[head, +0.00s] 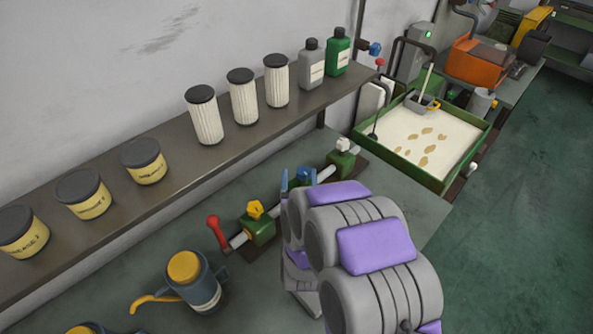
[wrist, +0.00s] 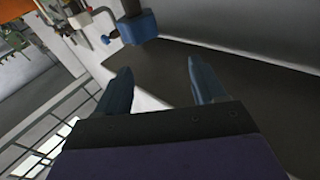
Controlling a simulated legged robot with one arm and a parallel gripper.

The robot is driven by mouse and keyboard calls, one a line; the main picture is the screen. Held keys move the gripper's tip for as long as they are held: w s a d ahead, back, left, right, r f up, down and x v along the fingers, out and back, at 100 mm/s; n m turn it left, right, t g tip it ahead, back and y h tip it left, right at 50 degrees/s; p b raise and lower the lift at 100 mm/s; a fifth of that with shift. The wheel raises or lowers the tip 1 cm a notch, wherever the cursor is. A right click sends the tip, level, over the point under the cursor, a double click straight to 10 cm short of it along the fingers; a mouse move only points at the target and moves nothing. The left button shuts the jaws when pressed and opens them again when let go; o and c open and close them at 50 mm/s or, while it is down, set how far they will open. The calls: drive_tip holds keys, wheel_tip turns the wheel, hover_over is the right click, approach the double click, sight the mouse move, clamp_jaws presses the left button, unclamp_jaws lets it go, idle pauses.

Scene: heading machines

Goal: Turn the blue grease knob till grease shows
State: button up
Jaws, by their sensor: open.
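The blue grease knob (head: 303,173) sits on a pipe along the bench, between a yellow knob (head: 255,209) and a pale knob (head: 343,144), each on a green block. My arm hides much of the blue knob in the head view. My gripper (head: 298,180) is beside it there, with blue fingertips showing; I cannot tell whether they touch it. In the wrist view my gripper (wrist: 163,80) is open, with nothing between the fingers. A blue fitting (wrist: 138,26) shows beyond them; I cannot tell whether it is the knob. No grease is visible at the blue knob.
A red lever (head: 216,232) is at the pipe's near end. A grey oil can (head: 197,285) stands on the bench. The shelf (head: 170,185) above holds tins, filters and bottles. A green tray (head: 440,182) with pale, spotted contents is at the back right. Green floor is clear at right.

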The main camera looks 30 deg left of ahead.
sight(308, 178)
drive_tip(key=w+n+y, duration=0.1)
drive_tip(key=w+d+n+g+y, duration=0.1)
drive_tip(key=w, duration=0.1)
drive_tip(key=w+r+g+y, duration=0.1)
drive_tip(key=shift+w+d+r+n+y+p, duration=0.1)
drive_tip(key=shift+w+d+n+y+p, duration=0.1)
drive_tip(key=shift+d+n+y+p, duration=0.15)
drive_tip(key=s+d+f+n+g+y+p, duration=0.1)
drive_tip(key=s+d+f+n+g+y, duration=0.15)
drive_tip(key=d+g, duration=0.3)
drive_tip(key=s+d+f+n+g+y+p, duration=0.1)
drive_tip(key=d+f+n+g, duration=0.25)
drive_tip(key=d, duration=0.25)
drive_tip(key=shift+g, duration=0.4)
drive_tip(key=x, duration=0.5)
drive_tip(key=b+x, duration=0.1)
drive_tip(key=x, duration=0.4)
drive_tip(key=b+x, duration=0.1)
drive_tip(key=x, duration=0.5)
drive_tip(key=shift+a+r, duration=0.1)
drive_tip(key=shift+r, duration=0.3)
drive_tip(key=shift+x, duration=0.85)
drive_tip(key=c, duration=1)
drive_tip(key=shift+o, duration=0.2)
drive_tip(key=shift+r, duration=0.1)
